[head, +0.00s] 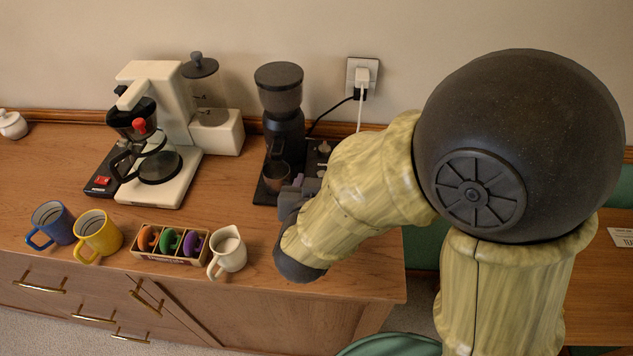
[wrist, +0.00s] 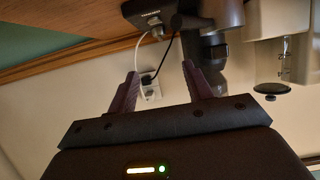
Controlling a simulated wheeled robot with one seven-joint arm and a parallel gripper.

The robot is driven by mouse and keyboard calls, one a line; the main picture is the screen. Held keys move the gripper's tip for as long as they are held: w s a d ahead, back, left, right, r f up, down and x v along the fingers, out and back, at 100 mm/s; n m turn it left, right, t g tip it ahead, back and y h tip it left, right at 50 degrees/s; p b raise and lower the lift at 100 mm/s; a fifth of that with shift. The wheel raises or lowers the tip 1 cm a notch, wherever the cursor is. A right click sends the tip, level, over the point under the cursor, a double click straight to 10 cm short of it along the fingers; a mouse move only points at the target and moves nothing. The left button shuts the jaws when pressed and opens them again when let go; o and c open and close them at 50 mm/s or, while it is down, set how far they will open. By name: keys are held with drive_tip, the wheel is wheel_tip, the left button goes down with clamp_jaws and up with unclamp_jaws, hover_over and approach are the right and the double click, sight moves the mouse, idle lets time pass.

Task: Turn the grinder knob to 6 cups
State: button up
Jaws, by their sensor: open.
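The coffee grinder (head: 283,122) is black with a round hopper lid and stands on the counter against the wall. Its low control box (head: 316,160) carries small pale knobs (head: 324,147) on its right side; the knob marks are too small to read. In the wrist view, which looks upside down, the grinder's base (wrist: 150,10) is at the top, with a pale knob (wrist: 158,32) on its edge. My gripper (head: 298,183) is just in front of the grinder, partly hidden by my arm. In the wrist view my gripper (wrist: 160,70) is open and empty, its fingertips apart from the knob.
A white coffee maker (head: 160,115) with a glass pot stands left of the grinder. A blue mug (head: 52,224), yellow mug (head: 97,236), small rack (head: 170,245) and cream jug (head: 228,252) line the counter's front edge. A wall outlet (head: 362,75) with plugged cords is behind.

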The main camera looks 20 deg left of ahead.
drive_tip(key=w+d+f+g, duration=0.1)
drive_tip(key=d, duration=0.3)
drive_tip(key=w+d+f+g, duration=0.1)
drive_tip(key=w+d+g, duration=0.1)
drive_tip(key=d, duration=0.2)
drive_tip(key=w+d+f+g, duration=0.1)
drive_tip(key=w+d, duration=0.1)
drive_tip(key=d, duration=0.2)
drive_tip(key=shift+d+m+g, duration=0.1)
drive_tip(key=shift+m+g, duration=0.2)
drive_tip(key=shift+m, duration=0.1)
drive_tip(key=s+d+f+m+g+h, duration=0.1)
drive_tip(key=s+d+g, duration=0.2)
drive_tip(key=d, duration=0.6)
drive_tip(key=s+d+f+g+h, duration=0.1)
drive_tip(key=s+d+g+h, duration=0.1)
drive_tip(key=s+d, duration=0.3)
drive_tip(key=d, duration=0.4)
drive_tip(key=shift+d+f+m+g, duration=0.15)
drive_tip(key=shift+d+m+g, duration=0.05)
drive_tip(key=shift+m+g, duration=0.2)
drive_tip(key=c, duration=0.3)
drive_tip(key=shift+w+a, duration=0.1)
drive_tip(key=shift+w, duration=0.1)
